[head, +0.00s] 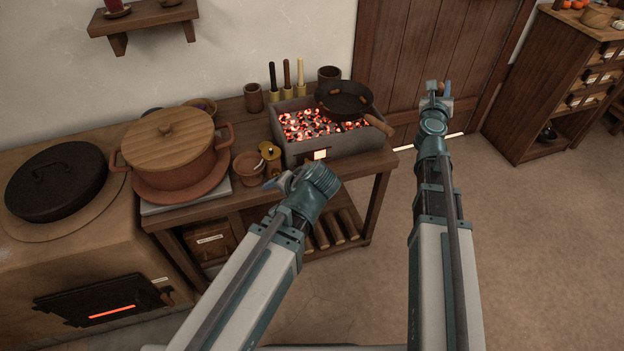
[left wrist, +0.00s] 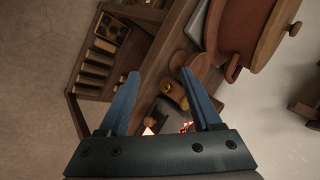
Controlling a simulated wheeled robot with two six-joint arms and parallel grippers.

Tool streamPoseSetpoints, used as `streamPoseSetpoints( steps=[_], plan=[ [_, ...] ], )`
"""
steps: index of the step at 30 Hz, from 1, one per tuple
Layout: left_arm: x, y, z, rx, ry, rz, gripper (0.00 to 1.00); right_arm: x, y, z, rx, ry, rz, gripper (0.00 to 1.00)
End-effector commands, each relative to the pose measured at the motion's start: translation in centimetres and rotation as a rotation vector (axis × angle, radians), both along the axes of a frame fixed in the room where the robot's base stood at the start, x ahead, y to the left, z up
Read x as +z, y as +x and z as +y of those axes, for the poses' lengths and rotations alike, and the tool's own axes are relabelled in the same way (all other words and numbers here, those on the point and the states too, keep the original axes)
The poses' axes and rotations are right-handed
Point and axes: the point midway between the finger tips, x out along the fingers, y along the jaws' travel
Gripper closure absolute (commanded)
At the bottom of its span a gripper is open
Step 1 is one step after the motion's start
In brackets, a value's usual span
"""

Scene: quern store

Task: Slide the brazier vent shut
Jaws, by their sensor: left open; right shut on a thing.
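The brazier (head: 350,141) is a grey box of glowing coals on the wooden bench. Its vent (head: 319,155) shows as a bright glowing opening low in the front wall, so it stands at least partly open; its slide is too small to make out. In the left wrist view the glow (left wrist: 148,131) and some coals (left wrist: 186,127) show low between the fingers. My left gripper (head: 275,182) is open and empty, in front of and left of the vent, apart from it. My right gripper (head: 438,88) is shut on a small brownish thing, mostly hidden, right of the bench.
A black pan (head: 345,98) sits over the brazier's right part, its handle sticking out right. A brass pot (head: 270,155) and a clay cup (head: 249,168) stand close to my left gripper. A large lidded pot (head: 170,160) is further left. The floor at right is clear.

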Motion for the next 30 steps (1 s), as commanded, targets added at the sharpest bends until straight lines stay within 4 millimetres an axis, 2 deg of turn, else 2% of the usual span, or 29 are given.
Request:
streamPoseSetpoints(
  steps=[1,6,14,21,27,30],
  plan=[
    [-2.1,0.6,-0.3,-0.025,0.030,-0.031,0.34,-2.7,0.0,0.0,0.000,0.000,0.000,1.00],
    [-3.9,2.6,-1.0,-0.102,0.136,-0.139,0.34,-6.9,0.0,0.0,0.000,0.000,0.000,1.00],
    [-6.2,5.0,-3.0,-0.232,0.295,-0.298,0.34,-13.4,0.0,0.0,0.000,0.000,0.000,1.00],
    [-8.2,6.5,-6.0,-0.361,0.441,-0.439,0.34,-19.4,0.0,0.0,0.000,0.000,0.000,1.00],
    [-9.3,7.1,-8.7,-0.461,0.549,-0.540,0.34,-23.5,0.0,0.0,0.000,0.000,0.000,1.00],
    [-9.6,7.2,-9.9,-0.498,0.591,-0.577,0.34,-24.9,0.0,0.0,0.000,0.000,0.000,1.00]
  ],
)
